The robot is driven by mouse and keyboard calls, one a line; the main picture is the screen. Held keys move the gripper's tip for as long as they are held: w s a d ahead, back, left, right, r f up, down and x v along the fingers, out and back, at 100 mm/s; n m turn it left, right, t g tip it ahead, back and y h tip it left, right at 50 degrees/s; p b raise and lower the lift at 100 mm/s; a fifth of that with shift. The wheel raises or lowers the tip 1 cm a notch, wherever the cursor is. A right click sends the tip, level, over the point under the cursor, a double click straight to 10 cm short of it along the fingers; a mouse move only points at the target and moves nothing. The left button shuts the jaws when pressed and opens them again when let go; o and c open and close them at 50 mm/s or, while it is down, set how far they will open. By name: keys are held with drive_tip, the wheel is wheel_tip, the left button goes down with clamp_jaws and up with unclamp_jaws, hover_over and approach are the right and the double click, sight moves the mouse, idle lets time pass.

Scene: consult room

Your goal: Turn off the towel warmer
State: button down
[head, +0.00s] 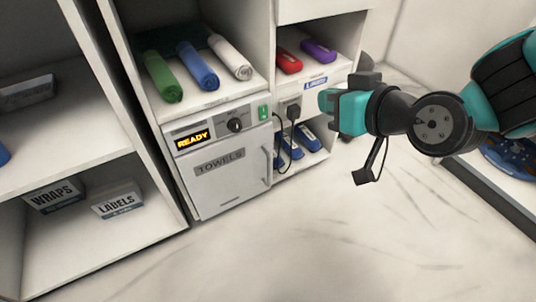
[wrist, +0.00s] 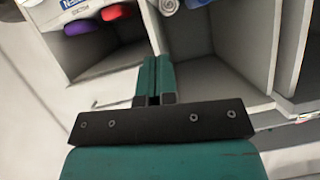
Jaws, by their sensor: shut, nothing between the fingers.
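The towel warmer (head: 230,185) is a white cabinet with a "TOWELS" label, in the lower middle of the head view. Its panel has a lit yellow "READY" display (head: 192,138), a black knob (head: 235,125) and a green switch (head: 264,112) at the right end. A black plug (head: 293,112) sits in a wall outlet to the right, with a cord hanging down. My gripper (head: 326,101) is shut and empty, to the right of the plug and switch and apart from the warmer. In the wrist view the closed fingers (wrist: 154,82) point toward the shelves.
Green (head: 161,76), blue (head: 197,65) and white (head: 229,57) rolls lie on the shelf above the warmer. Red (head: 288,62) and purple (head: 318,50) items lie right of them. Blue items (head: 307,138) sit below the outlet. The floor in front is clear.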

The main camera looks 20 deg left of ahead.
drive_tip(key=w+a+f+t+y+b, duration=0.1)
drive_tip(key=a+f+t+b, duration=0.2)
drive_tip(key=f+b, duration=0.9)
wheel_tip(320, 180, down, 5)
drive_tip(key=shift+a+r+n+y, duration=0.2)
drive_tip(key=shift+a+n+y, duration=0.1)
drive_tip(key=shift+a+y, duration=0.15)
drive_tip(key=shift+w+r, duration=0.1)
drive_tip(key=shift+w, duration=0.05)
